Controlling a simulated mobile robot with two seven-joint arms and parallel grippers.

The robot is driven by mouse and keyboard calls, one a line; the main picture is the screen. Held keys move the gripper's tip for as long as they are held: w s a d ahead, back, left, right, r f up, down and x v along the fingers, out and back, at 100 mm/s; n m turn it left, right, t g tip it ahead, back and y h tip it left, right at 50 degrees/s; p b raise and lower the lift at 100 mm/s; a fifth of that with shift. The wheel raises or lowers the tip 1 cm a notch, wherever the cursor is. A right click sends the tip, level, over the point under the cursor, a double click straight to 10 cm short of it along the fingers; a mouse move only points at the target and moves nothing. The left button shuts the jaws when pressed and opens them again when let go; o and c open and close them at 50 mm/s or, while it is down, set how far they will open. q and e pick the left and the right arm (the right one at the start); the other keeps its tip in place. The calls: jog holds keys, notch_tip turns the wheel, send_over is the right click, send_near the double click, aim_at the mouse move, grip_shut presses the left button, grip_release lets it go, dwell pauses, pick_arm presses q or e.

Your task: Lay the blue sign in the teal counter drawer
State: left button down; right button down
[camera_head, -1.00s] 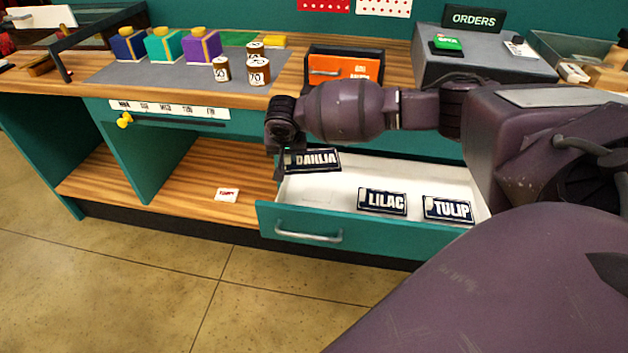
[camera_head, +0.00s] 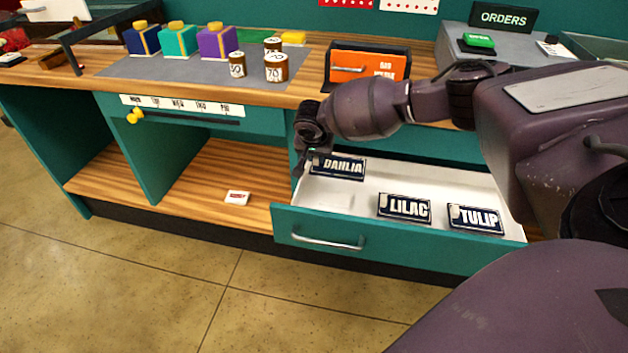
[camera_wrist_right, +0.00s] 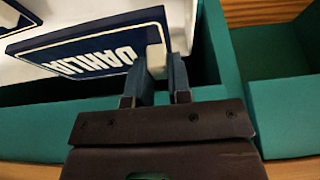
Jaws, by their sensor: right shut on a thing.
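The blue DAHLIA sign (camera_head: 337,167) is a dark blue plate with white lettering and a pale edge, at the back left of the open teal drawer (camera_head: 365,246). My right gripper (camera_head: 302,168) is at the sign's left end. In the right wrist view, the fingers (camera_wrist_right: 157,84) are shut on the end of the DAHLIA sign (camera_wrist_right: 95,50), which looks tilted. I cannot tell whether it touches the drawer floor. The LILAC sign (camera_head: 404,208) and the TULIP sign (camera_head: 476,219) lie in the drawer, at its middle and right. My left gripper is not in view.
The drawer's white floor (camera_head: 350,200) is bare left of LILAC. An orange box (camera_head: 362,66), several small jars (camera_head: 277,68) and colored blocks (camera_head: 178,40) stand on the counter. A small white-red card (camera_head: 237,197) lies on the wooden shelf left of the drawer.

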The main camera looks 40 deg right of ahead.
aim_at(316, 165)
notch_tip(316, 165, down, 5)
jog(key=shift+r+b, duration=0.1)
jog(key=shift+b, duration=0.35)
jog(key=shift+f+b, duration=0.7)
jog(key=shift+f, duration=1.6)
jog(key=shift+r, duration=0.15)
jog(key=shift+f, duration=0.2)
jog(key=c, duration=1.1)
grip_release()
jog(key=shift+o, duration=0.2)
jog(key=shift+r, duration=0.1)
